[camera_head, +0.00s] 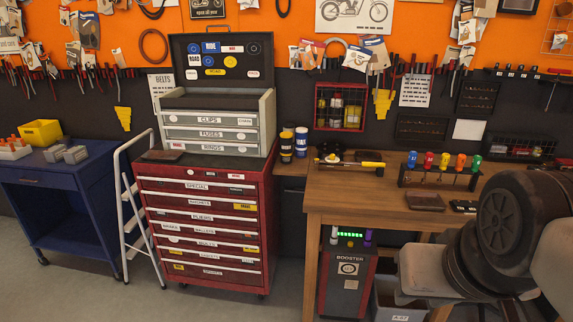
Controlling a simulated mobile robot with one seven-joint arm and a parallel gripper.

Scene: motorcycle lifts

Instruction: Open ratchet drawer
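A red tool cabinet (205,227) on casters stands left of the middle, with several shut drawers stacked in its front. The top drawer (200,187) reads SPECIAL. The second drawer (200,202) has a small label that I cannot read surely; I cannot tell which drawer is the ratchet one. The lower drawer labels are also small. A grey tool chest (215,135) with an open lid sits on top of the cabinet; its drawers read CLIPS, FUSES and RINGS. Large dark and grey parts at the right edge appear to be my arm. My gripper is not in view.
A white folding step frame (133,210) leans close by the cabinet's left side. A blue cart (52,185) stands further left. A wooden workbench (345,195) with screwdrivers is to the right, a booster unit (347,282) beneath it. The floor (120,300) before the cabinet is clear.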

